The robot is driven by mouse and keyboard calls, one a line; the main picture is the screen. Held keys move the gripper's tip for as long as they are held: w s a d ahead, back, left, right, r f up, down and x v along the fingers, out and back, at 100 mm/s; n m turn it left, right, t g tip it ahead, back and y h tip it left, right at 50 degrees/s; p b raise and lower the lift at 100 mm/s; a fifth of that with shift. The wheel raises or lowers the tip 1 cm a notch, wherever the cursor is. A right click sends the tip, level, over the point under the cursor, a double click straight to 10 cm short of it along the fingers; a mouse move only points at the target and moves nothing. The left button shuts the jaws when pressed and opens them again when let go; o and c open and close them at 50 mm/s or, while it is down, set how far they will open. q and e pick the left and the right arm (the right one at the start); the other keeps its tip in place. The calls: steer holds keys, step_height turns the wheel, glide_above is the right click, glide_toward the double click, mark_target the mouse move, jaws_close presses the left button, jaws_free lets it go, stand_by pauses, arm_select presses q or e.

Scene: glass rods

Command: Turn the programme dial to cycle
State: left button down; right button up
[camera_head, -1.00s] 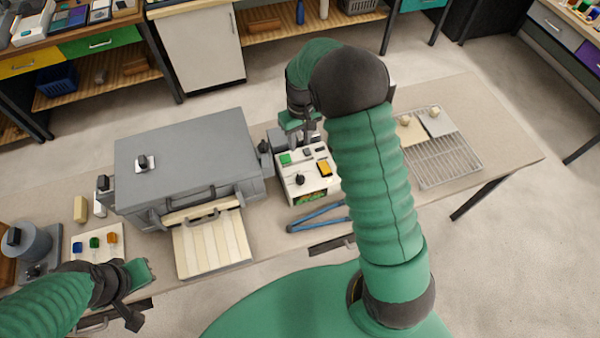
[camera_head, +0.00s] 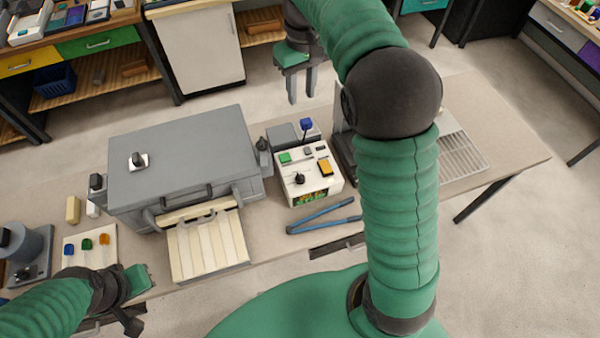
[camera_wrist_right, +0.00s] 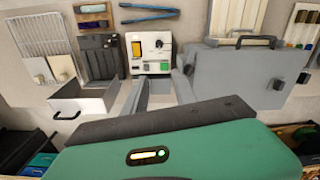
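A white control box (camera_head: 300,198) stands on the table right of the grey machine. Its top has a black round dial (camera_head: 300,179), a green button (camera_head: 285,158) and a yellow switch (camera_head: 325,168). The dial also shows in the right wrist view (camera_wrist_right: 159,43). I cannot read any cycle marking. My right gripper (camera_head: 302,98) hangs beyond the box, fingers pointing down, apart and empty. Its fingers (camera_wrist_right: 162,92) show before the box in the right wrist view. My left gripper (camera_head: 140,280) is low at the left, over the table's front edge; its fingers are unclear.
A large grey lidded machine (camera_head: 185,145) with another black knob (camera_head: 138,160) stands left of the box. A blue-headed lever (camera_head: 306,124) rises behind the box. Blue tongs (camera_head: 322,216) lie in front. A wire rack (camera_head: 465,158) is at the right.

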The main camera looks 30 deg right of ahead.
steer(key=m+p, duration=0.1)
steer(key=p, duration=0.3)
glide_above(300, 175)
step_height(300, 175, down, 20)
step_height(300, 175, down, 15)
steer(key=p, duration=0.5)
steer(key=shift+r, duration=0.1)
steer(key=shift+w+d+f, duration=0.1)
steer(key=shift+f, duration=0.5)
steer(key=shift+r, duration=0.1)
steer(key=shift+c, duration=0.6)
jaws_close()
